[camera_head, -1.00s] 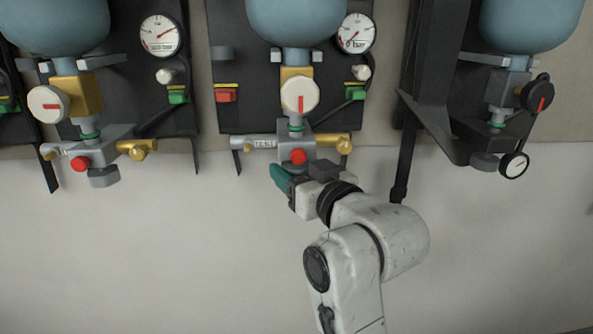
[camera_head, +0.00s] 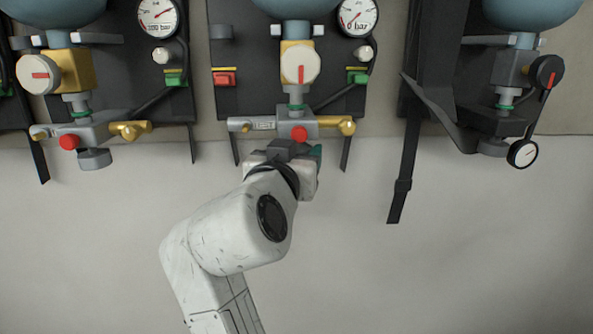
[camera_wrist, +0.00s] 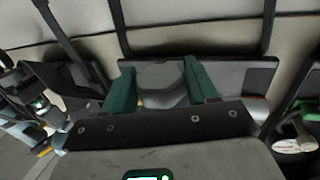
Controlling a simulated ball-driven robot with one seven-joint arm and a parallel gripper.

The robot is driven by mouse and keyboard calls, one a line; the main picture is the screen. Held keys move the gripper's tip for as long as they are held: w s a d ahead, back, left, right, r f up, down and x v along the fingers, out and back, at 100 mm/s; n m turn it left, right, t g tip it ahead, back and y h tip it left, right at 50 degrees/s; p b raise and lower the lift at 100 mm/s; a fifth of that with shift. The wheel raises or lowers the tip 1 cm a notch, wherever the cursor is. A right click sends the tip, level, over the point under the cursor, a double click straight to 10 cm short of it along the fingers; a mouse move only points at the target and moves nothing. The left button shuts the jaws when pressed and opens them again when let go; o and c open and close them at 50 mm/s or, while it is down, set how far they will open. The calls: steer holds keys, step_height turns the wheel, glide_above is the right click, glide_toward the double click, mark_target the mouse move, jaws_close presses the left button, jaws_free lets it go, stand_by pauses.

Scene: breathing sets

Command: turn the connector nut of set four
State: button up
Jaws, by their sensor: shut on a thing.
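The connector nut (camera_wrist: 162,76) is a grey, faceted piece between my two green fingers in the wrist view. My gripper (camera_wrist: 160,66) is shut on it. In the head view my gripper (camera_head: 300,150) is at the underside of the middle set's grey block (camera_head: 265,125), just below its red button (camera_head: 299,134). The nut is hidden behind my gripper there. A white knob (camera_head: 300,64) with a red bar is on the brass-coloured valve above. I cannot read a set number on the middle set.
A similar set with a grey nut (camera_head: 95,159) hangs at left. Another, with a black knob (camera_head: 546,71) and a gauge (camera_head: 522,153), hangs at right. A black strap (camera_head: 402,185) hangs right of the middle set. The pale wall below is clear.

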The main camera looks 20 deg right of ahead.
steer(key=m+g+h+b, duration=0.2)
steer(key=m+g+h, duration=0.1)
steer(key=g+h, duration=0.1)
steer(key=shift+w+f+m, duration=0.1)
steer(key=shift+m, duration=0.2)
steer(key=m+g+h, duration=0.1)
steer(key=m+g, duration=0.1)
steer(key=g, duration=0.1)
steer(key=m+g+h+b, duration=0.1)
steer(key=m+g, duration=0.1)
steer(key=g, duration=0.1)
steer(key=shift+h, duration=0.4)
steer(key=shift+m+g, duration=0.3)
steer(key=shift+g, duration=0.1)
steer(key=o, duration=1)
steer(key=shift+c, duration=0.2)
steer(key=v, duration=1)
steer(key=shift+a, duration=0.4)
